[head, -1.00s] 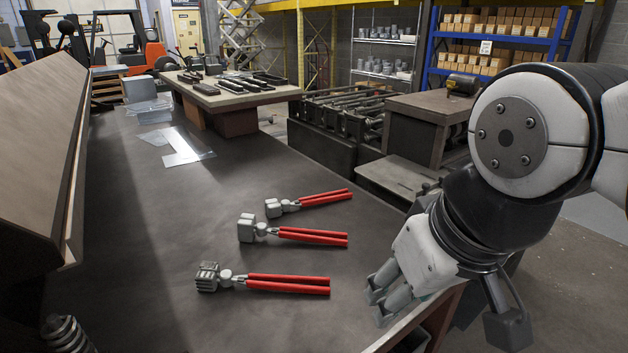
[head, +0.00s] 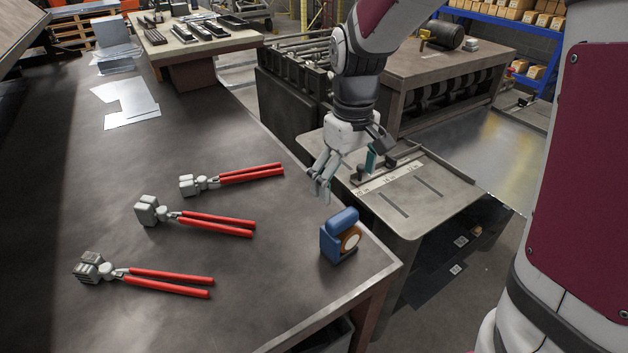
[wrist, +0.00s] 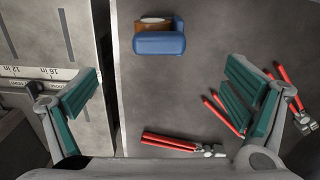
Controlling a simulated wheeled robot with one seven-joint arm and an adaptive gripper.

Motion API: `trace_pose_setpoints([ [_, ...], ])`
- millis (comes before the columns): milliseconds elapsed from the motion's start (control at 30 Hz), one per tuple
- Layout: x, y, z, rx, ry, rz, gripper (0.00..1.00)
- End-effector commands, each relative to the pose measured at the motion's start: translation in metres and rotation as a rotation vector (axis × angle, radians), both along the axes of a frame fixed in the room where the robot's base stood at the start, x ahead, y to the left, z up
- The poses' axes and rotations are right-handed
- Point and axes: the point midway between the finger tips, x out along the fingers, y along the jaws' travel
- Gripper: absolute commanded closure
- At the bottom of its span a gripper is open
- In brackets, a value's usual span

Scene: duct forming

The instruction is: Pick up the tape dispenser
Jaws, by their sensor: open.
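The tape dispenser (head: 340,236) is blue with a brown-and-white roll of tape. It stands near the right corner of the dark workbench in the head view. In the wrist view the tape dispenser (wrist: 160,38) is at the top, ahead of the fingers and between their lines. My gripper (head: 322,188) is above the bench edge, behind and slightly left of the dispenser, apart from it. In the wrist view my gripper (wrist: 165,98) has its teal-padded fingers spread wide with nothing between them.
Several red-handled tools, such as this one (head: 205,220), lie on the workbench (head: 190,320) left of the dispenser. A lower metal machine table with a ruler scale (head: 385,182) adjoins the bench's right edge. Sheet-metal pieces (head: 125,102) lie farther back. The bench in front of the tools is clear.

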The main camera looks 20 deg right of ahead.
Motion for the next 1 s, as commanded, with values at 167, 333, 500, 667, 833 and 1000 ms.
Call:
trace_pose_setpoints([
  [167,0.003,0.000,-0.019,-0.002,0.012,0.010,0.05],
  [333,0.002,0.000,-0.051,-0.002,0.012,0.007,0.05],
  [500,0.002,0.000,-0.078,-0.002,0.012,0.008,0.05],
  [667,0.003,-0.001,-0.089,-0.002,0.008,0.008,0.05],
  [833,0.002,-0.002,-0.104,-0.001,0.011,0.006,0.05],
  [1000,0.003,-0.005,-0.129,-0.001,0.011,0.007,0.05],
])
